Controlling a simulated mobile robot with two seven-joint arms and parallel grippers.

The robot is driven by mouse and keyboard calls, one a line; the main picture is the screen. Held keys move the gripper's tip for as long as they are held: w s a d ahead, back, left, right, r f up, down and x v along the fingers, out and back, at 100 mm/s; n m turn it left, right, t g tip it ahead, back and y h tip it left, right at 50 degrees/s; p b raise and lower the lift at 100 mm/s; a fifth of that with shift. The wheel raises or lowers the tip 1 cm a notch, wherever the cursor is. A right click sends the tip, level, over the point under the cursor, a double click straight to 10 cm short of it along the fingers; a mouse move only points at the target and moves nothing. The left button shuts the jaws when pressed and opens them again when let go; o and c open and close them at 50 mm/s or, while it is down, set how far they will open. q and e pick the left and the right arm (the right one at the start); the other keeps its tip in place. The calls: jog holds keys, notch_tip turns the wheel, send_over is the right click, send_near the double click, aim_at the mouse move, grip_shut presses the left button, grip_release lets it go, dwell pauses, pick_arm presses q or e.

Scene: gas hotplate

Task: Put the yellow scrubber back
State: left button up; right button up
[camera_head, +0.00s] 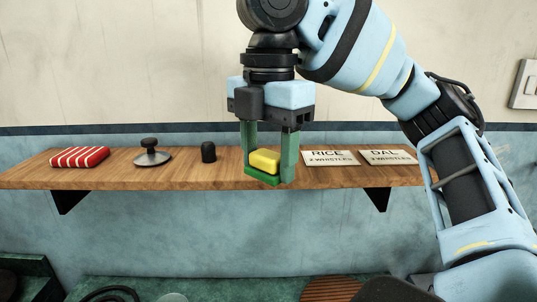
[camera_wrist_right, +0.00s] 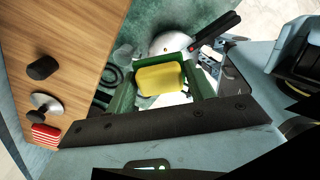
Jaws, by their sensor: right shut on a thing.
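The yellow scrubber (camera_head: 265,160) is a small block between the two green fingers of my right gripper (camera_head: 268,180). A bright green piece (camera_head: 262,178) shows under it in the head view; I cannot tell whether it is a layer of the scrubber or a separate holder. In the wrist view the scrubber (camera_wrist_right: 161,79) sits between the fingers (camera_wrist_right: 163,92), with green edges around it. The right gripper is shut on it, at the front edge of the wooden shelf (camera_head: 220,179). My left gripper is not in view.
On the shelf are a red-and-white striped cloth (camera_head: 79,157), a metal piece with a black knob (camera_head: 151,154), a black cylinder (camera_head: 208,152), and the RICE (camera_head: 330,158) and DAL (camera_head: 388,157) cards. Below is a green counter (camera_head: 235,288) with a black-handled tool (camera_wrist_right: 215,29).

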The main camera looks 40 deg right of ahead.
jog(key=shift+s+d+r, duration=0.2)
jog(key=shift+s+r, duration=0.05)
jog(key=shift+r, duration=0.05)
jog(key=w+d, duration=0.3)
jog(key=w, duration=0.1)
jog(key=w+d+f, duration=0.1)
jog(key=w+d, duration=0.2)
jog(key=w, duration=0.1)
jog(key=w+d, duration=0.3)
jog(key=w, duration=0.2)
jog(key=shift+d+f, duration=0.2)
jog(key=shift+f, duration=0.05)
jog(key=shift+f, duration=1.75)
jog(key=shift+f, duration=0.15)
jog(key=o, duration=0.9)
jog(key=shift+o, duration=0.2)
notch_tip(320, 180, up, 12)
jog(key=shift+s+r, duration=0.15)
jog(key=shift+r, duration=0.05)
